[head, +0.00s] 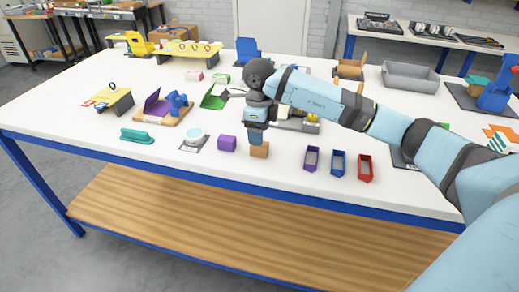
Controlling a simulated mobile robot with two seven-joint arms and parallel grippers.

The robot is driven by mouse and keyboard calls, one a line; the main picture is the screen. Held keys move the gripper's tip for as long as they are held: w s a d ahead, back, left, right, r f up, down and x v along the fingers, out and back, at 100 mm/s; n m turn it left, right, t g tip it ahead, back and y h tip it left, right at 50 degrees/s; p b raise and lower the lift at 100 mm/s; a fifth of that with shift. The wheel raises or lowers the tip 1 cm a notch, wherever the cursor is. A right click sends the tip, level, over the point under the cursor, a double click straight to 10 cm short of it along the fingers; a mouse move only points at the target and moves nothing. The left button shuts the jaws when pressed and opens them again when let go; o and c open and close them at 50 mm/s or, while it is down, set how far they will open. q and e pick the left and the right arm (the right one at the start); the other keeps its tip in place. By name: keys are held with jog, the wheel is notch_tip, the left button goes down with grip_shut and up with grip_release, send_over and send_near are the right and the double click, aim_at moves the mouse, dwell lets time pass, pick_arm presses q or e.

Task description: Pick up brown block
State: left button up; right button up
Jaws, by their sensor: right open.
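The brown block (260,151) sits on the white table near its front edge, right of a purple block (227,143). My right gripper (257,143) points straight down directly over the brown block, its lower end at the block's top in the picture. The jaws are open; the fingers are small, and I cannot tell whether they touch the block or straddle it. The upper part of the brown block is partly covered by the gripper. My left gripper is not in view.
Purple (312,158), blue (338,163) and red (365,167) small bins stand to the right. A round white item on a grey plate (193,140) and a teal handled item (137,136) lie to the left. A grey tray (410,75) stands at the back right.

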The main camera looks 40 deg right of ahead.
aim_at(259, 149)
jog(key=shift+w+d+f, duration=0.1)
jog(key=shift+d+f, duration=0.05)
jog(key=shift+f, duration=2.75)
jog(key=c, duration=1)
